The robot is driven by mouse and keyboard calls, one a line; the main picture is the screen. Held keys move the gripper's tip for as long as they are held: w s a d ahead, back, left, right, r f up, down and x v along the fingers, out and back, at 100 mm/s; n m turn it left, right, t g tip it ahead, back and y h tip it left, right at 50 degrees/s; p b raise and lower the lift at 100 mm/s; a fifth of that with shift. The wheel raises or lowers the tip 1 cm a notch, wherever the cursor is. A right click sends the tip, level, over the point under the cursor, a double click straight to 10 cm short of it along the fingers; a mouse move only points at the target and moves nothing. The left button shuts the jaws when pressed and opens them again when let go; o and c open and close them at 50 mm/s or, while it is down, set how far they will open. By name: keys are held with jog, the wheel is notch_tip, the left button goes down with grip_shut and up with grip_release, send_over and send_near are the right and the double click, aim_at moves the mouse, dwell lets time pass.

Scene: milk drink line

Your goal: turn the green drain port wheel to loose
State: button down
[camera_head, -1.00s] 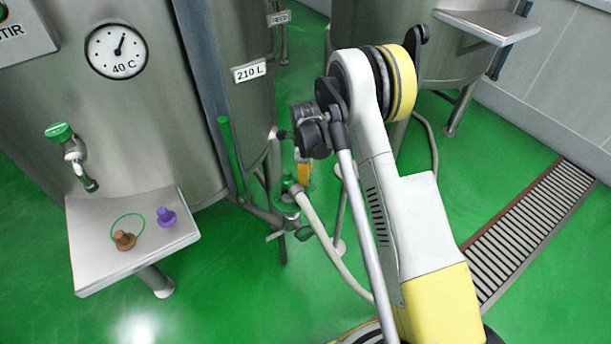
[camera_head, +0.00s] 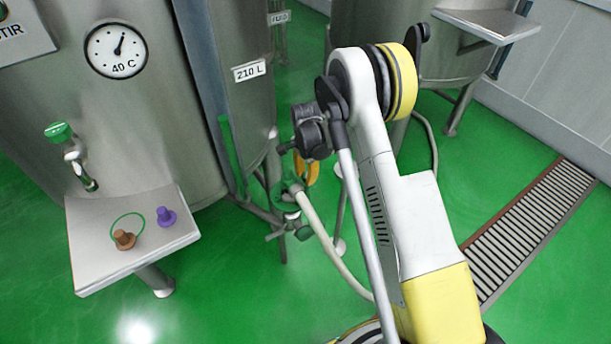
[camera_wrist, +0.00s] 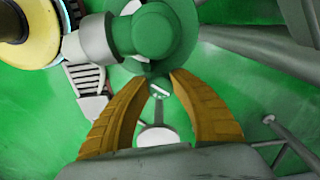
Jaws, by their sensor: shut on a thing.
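The green drain port wheel (camera_head: 284,190) sits on the pipework under the 210 L tank, where the pale hose joins. In the wrist view the green wheel (camera_wrist: 165,35) fills the top middle, with a round hub facing me. My gripper (camera_wrist: 164,78) has its two orange fingers curved in towards each other, their tips at the wheel's lower edge. It is shut on the wheel. In the head view my gripper (camera_head: 308,172) is partly hidden behind my wrist, and the exact contact cannot be seen there.
A steel shelf (camera_head: 90,268) at left holds a brown plug (camera_head: 124,240), a purple plug (camera_head: 166,217) and a green ring. A pale hose (camera_head: 322,240) runs down from the port. Tank legs and pipes crowd the port. A floor grate (camera_head: 525,235) lies at right.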

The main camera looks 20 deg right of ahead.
aim_at(306, 176)
jog(key=n, duration=0.4)
jog(key=shift+s+n, duration=0.15)
jog(key=shift+n, duration=1.85)
jog(key=shift+d+n, duration=0.1)
jog(key=shift+n, duration=0.2)
jog(key=c, duration=1.1)
grip_release()
notch_tip(306, 176, up, 12)
